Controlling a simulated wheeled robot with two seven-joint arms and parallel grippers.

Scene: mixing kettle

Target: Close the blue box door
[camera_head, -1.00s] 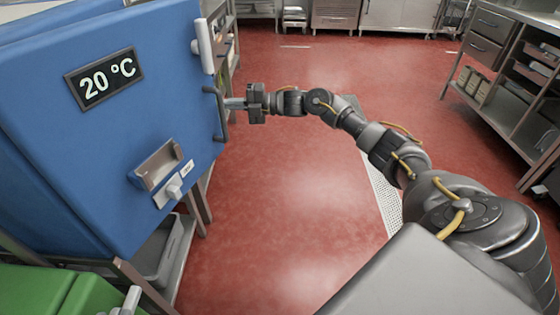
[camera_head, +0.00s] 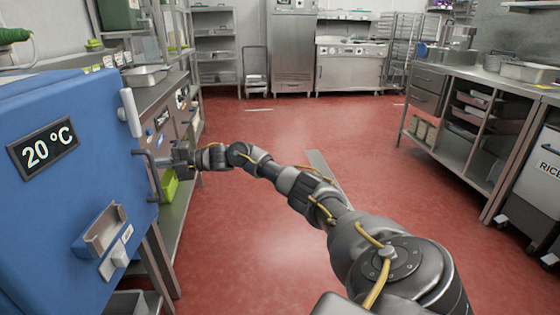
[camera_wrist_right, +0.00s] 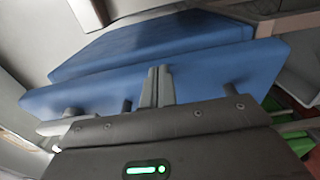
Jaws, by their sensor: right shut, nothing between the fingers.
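The blue box (camera_head: 30,230) fills the left of the head view, with a "20 °C" display on its blue front. A dark upright handle (camera_head: 148,178) and a white bar (camera_head: 130,112) sit near its right edge. My right gripper (camera_head: 164,161) is shut and empty, with its fingertips at the handle. In the right wrist view its fingers (camera_wrist_right: 158,88) reach the blue door (camera_wrist_right: 215,82), between dark handle posts. Another blue slab (camera_wrist_right: 150,40) lies behind the door with a dark line between. I cannot tell how wide that gap is. My left gripper is out of view.
A steel counter with shelves (camera_head: 145,85) stands beyond the box. A shelved workbench (camera_head: 490,100) and a bin marked "RICE" (camera_head: 545,165) stand at right. Open red floor (camera_head: 260,220) lies between. A green box (camera_head: 120,14) sits at the upper left.

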